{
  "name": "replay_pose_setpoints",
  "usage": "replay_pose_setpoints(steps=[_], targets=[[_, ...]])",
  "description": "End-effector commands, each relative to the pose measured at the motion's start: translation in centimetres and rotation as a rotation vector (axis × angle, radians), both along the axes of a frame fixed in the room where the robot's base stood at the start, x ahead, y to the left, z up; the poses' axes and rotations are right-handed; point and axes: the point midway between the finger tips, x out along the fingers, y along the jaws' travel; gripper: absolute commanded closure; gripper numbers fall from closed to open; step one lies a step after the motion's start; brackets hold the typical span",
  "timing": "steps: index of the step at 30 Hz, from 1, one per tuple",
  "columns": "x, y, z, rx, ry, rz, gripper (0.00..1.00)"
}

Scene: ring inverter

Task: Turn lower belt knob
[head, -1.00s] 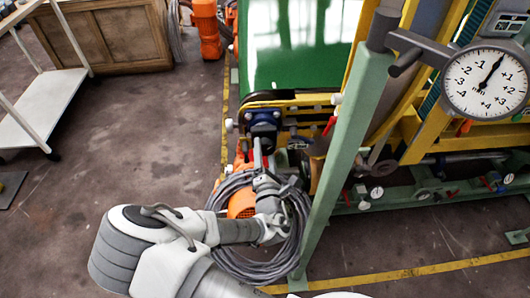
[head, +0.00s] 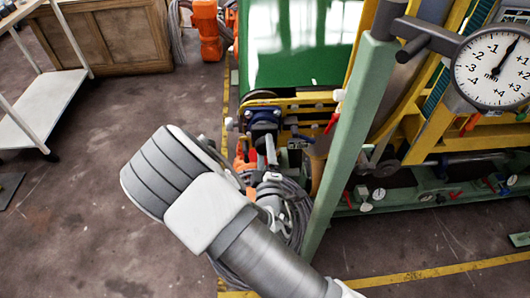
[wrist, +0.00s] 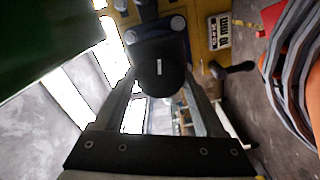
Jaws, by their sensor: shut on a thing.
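The lower belt knob, a dark round knob with a short white mark on its face, shows in the wrist view (wrist: 160,68). My gripper (wrist: 160,84) has its two fingers on either side of this knob and is shut on it. In the head view my gripper (head: 266,158) is just below a blue bearing block (head: 264,116) at the lower end of the green belt (head: 297,45). The knob itself is hidden or too small to tell in the head view.
A pale green post (head: 345,130) stands close to the right of my gripper. A dial gauge (head: 492,78) is at upper right. Coiled grey cable (head: 298,222) hangs by my arm. A small black-knobbed lever (wrist: 238,68) is right of the knob.

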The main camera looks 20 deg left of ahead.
Motion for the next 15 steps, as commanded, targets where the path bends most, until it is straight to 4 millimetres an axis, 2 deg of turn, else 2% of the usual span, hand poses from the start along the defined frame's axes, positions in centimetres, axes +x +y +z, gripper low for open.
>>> replay_pose_setpoints(steps=[15], targets=[[0.17,-0.04,-0.05,0.438,0.234,0.0,0.84]])
